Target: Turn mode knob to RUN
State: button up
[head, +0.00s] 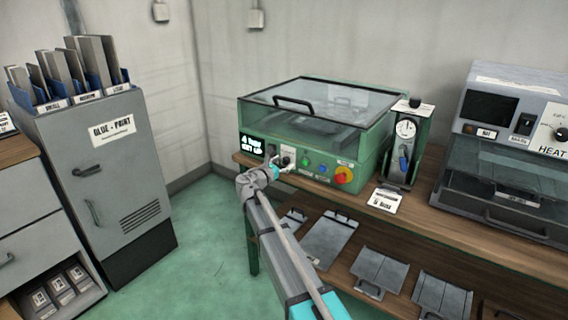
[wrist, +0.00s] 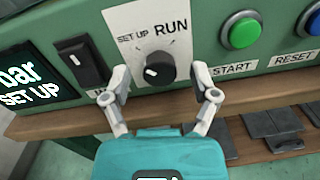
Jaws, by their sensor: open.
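The mode knob (wrist: 158,70) is a black round knob on a white plate marked SET UP on the left and RUN on the right. Its white mark lies on its left side, toward SET UP. The display (wrist: 32,84) left of it reads SET UP; it also shows on the green machine in the head view (head: 252,143). My gripper (wrist: 160,76) is open, one finger on each side of the knob, with gaps visible; I cannot tell how deep the tips reach. In the head view my gripper (head: 282,167) is at the panel and partly covers the knob.
A black rocker switch (wrist: 82,62) is close left of the knob. A green START button (wrist: 240,32) and a blue RESET button (wrist: 312,22) are to the right. A red knob on yellow (head: 343,175) is farther right. The wooden bench edge (wrist: 60,126) runs below.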

jog(key=shift+w+d, duration=0.15)
jog(key=shift+w, duration=0.05)
jog(key=shift+c, duration=0.2)
grip_shut()
